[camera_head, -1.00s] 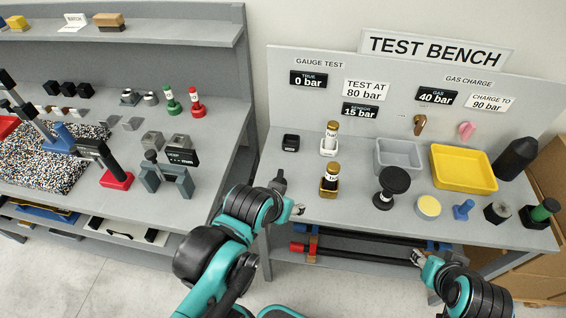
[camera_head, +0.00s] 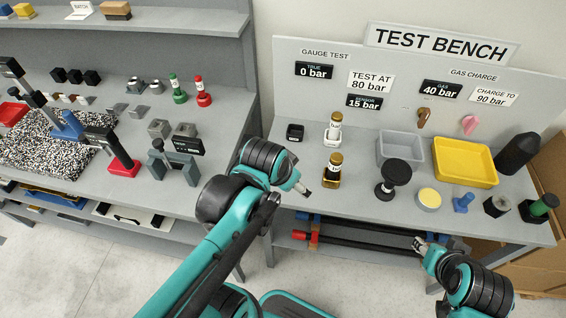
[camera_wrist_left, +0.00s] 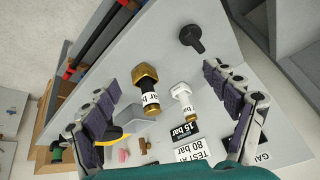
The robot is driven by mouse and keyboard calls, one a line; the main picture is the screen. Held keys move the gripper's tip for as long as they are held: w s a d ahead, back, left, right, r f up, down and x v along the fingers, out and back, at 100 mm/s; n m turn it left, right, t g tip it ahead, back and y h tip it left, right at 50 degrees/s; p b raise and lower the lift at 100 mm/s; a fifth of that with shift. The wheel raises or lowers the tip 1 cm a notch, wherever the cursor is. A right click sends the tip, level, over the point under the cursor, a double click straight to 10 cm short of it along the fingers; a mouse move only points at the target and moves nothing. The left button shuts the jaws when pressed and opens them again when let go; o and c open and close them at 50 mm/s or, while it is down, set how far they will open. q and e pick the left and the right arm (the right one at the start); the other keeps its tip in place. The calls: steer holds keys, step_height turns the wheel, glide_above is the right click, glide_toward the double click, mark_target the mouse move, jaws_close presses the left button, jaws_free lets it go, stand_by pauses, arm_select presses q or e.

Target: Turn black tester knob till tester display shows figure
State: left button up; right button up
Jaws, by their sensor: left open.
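A black knob with a lever arm (camera_wrist_left: 191,38) lies near the bench corner in the left wrist view. In the head view my left arm seems to hide it. The tester display (camera_head: 314,70) reads TRUE 0 bar. My left gripper (camera_head: 303,190) is over the front left of the test bench. In the wrist view its fingers (camera_wrist_left: 165,105) are spread wide with nothing held, and the knob is beyond them. My right gripper (camera_head: 420,243) is low by the bench's front edge; its jaws are too small to judge.
A brass gauge (camera_head: 333,170) and a white-based gauge (camera_head: 333,130) stand near my left gripper. A black mushroom-shaped piece (camera_head: 393,178), grey tray (camera_head: 381,150) and yellow tray (camera_head: 437,170) are further right. A sign (camera_head: 370,82) reads TEST AT 80 bar.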

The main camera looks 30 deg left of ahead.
arm_select(q)
steer(key=w+a+f+m+g+p, duration=0.1)
steer(key=w+a+m+p, duration=0.1)
steer(key=w+m, duration=0.1)
steer(key=w+a+f+m+g+p, duration=0.1)
steer(key=w+a+m+g+p, duration=0.1)
steer(key=w+m, duration=0.2)
steer(key=w+a+f+m+g+p, duration=0.1)
steer(key=w+a+m+g+p, duration=0.1)
steer(key=w+a+m, duration=0.1)
steer(key=shift+w+f+m+p, duration=0.25)
steer(key=shift+m+p, duration=0.1)
steer(key=shift+m, duration=0.25)
steer(key=shift+f+g, duration=0.25)
steer(key=shift+g, duration=0.05)
steer(key=shift+f, duration=0.4)
step_height(320, 180, down, 7)
steer(key=shift+b, duration=0.9)
steer(key=c, duration=1.2)
